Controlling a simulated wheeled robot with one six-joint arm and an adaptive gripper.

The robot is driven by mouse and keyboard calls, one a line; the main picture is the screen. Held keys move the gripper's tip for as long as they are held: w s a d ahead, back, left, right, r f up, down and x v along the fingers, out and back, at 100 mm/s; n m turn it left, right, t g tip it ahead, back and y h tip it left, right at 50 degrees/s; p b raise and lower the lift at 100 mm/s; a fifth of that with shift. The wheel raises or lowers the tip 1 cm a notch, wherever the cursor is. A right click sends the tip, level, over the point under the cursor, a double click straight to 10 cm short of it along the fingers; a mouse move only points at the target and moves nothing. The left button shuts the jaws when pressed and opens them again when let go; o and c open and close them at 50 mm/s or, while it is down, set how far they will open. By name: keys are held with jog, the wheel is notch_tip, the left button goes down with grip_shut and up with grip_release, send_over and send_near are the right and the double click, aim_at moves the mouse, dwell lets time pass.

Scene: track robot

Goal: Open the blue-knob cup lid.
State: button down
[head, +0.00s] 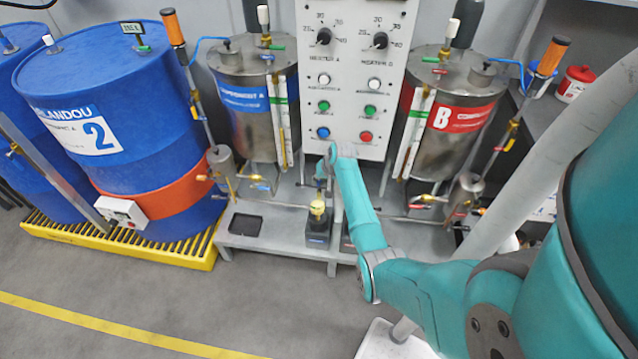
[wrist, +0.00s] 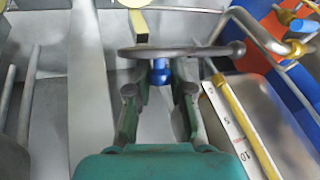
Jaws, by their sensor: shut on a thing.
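In the wrist view, the blue knob (wrist: 160,72) sits between the tips of my gripper (wrist: 159,88), against a dark grey round lid (wrist: 180,51) seen nearly edge-on. The lid has a short arm with a rounded end to the right. My gripper is shut on the blue knob. In the head view, my gripper (head: 320,178) is low in front of the control panel, above a yellow fitting (head: 317,208) on a black block (head: 318,232). The knob and lid are too small to make out there. The cup's inside is hidden.
A steel tank with a blue label (head: 250,125) stands left of my gripper, and one with a red label (head: 450,130) stands right. In the wrist view, a gauge strip (wrist: 232,125) and pipes are close on the right. A blue drum (head: 110,120) stands far left.

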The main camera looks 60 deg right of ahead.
jog(key=shift+w+d+y, duration=0.15)
jog(key=shift+d+y, duration=0.15)
jog(key=shift+y, duration=0.2)
jog(key=c, duration=1)
grip_release()
jog(key=shift+r, duration=0.1)
jog(key=v, duration=1.1)
jog(key=shift+r, duration=0.4)
